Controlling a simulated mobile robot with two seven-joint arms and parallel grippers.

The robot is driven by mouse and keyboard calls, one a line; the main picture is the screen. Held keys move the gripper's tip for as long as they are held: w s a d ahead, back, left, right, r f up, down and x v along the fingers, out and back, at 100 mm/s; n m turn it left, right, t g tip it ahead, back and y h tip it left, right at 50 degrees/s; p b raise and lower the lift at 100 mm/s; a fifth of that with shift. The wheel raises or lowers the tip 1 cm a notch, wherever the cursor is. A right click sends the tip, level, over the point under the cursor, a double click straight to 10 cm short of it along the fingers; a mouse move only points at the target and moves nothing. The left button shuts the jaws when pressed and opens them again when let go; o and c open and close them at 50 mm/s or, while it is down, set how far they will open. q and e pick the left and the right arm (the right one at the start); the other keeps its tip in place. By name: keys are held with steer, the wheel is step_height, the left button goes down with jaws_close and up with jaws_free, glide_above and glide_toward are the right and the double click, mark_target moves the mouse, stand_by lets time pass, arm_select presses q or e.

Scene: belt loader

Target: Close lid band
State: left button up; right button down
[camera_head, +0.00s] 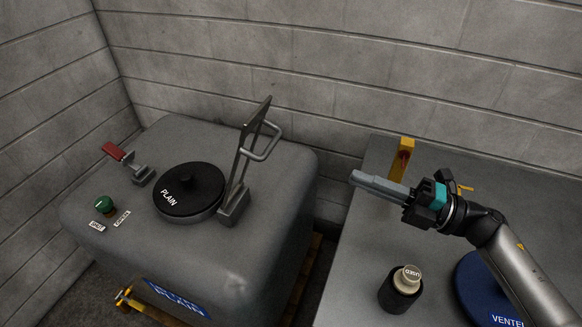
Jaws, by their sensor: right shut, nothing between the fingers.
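The lid band (245,158) is a grey metal bar with a loop handle, hinged on a block at the right of the lid. It stands raised and tilted. The round black lid (186,188) marked PLAIN sits on top of the grey tank (275,172). A latch with a red handle (114,150) stands at the left of the lid. My right gripper (358,178) is shut and empty, to the right of the band and apart from it, pointing left. My left gripper is not in view.
A green knob (104,203) with small labels is at the tank's front left. A gap separates tank and surface.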

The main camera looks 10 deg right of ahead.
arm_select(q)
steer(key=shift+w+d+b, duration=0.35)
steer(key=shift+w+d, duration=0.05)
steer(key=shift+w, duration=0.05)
arm_select(e)
steer(key=x, duration=1.4)
steer(key=shift+f, duration=0.15)
